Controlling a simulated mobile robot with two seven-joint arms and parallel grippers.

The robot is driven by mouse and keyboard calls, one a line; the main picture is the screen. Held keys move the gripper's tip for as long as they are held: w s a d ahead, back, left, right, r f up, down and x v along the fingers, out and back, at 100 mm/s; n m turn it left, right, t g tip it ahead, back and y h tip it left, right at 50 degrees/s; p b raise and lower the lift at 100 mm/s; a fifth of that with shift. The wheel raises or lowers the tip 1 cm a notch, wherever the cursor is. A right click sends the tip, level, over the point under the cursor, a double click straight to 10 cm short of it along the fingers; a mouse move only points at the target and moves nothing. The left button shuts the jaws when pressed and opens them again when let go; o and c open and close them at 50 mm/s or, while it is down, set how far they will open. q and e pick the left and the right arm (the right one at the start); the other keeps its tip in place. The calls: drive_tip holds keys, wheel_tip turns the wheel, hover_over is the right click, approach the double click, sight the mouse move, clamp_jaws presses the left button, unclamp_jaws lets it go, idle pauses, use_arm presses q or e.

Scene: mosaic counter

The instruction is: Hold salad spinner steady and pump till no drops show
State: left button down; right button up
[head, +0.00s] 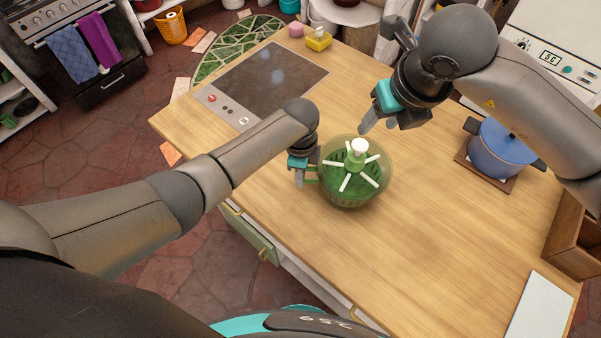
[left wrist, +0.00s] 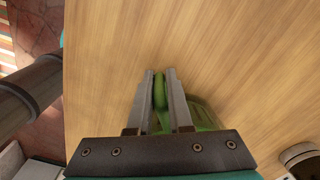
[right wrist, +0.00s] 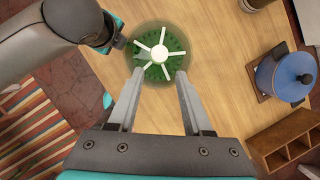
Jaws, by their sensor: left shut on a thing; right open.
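The salad spinner (head: 355,195) stands upright on the wooden counter, a clear bowl with a green basket inside and a lid with white spokes. Its white pump knob (head: 359,146) stands up on a green stem at the centre. My left gripper (head: 302,178) is shut on a green part at the spinner's left side, and the left wrist view shows this green part (left wrist: 159,92) between the fingers. My right gripper (head: 378,123) is open and empty, above and beside the knob. The spinner also shows beyond its fingers in the right wrist view (right wrist: 160,55). Drops cannot be made out.
A blue pot (head: 500,150) stands on a trivet to the right. A wooden box (head: 575,235) and a white board (head: 540,305) lie at the right edge. A dark cooktop (head: 265,80) and a yellow sponge holder (head: 318,40) are behind. The counter in front of the spinner is clear.

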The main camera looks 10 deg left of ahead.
sight(361, 143)
drive_tip(key=shift+w+a, duration=0.1)
drive_tip(key=shift+c, duration=1.4)
drive_tip(key=shift+w+a+f+n+g+h, duration=0.3)
drive_tip(key=shift+w+a+f+n+g, duration=0.15)
drive_tip(key=shift+a+g, duration=0.3)
drive_tip(key=c, duration=0.5)
drive_tip(key=shift+w+a+g+h, duration=0.1)
drive_tip(key=shift+w+g+h, duration=0.2)
drive_tip(key=shift+w+g, duration=0.35)
clamp_jaws()
drive_tip(key=shift+g, duration=0.4)
drive_tip(key=shift+w+f, duration=0.25)
drive_tip(key=shift+f, duration=0.7)
drive_tip(key=shift+w+f, duration=0.2)
drive_tip(key=shift+f, duration=0.8)
drive_tip(key=shift+w+f, duration=0.25)
drive_tip(key=shift+f, duration=0.7)
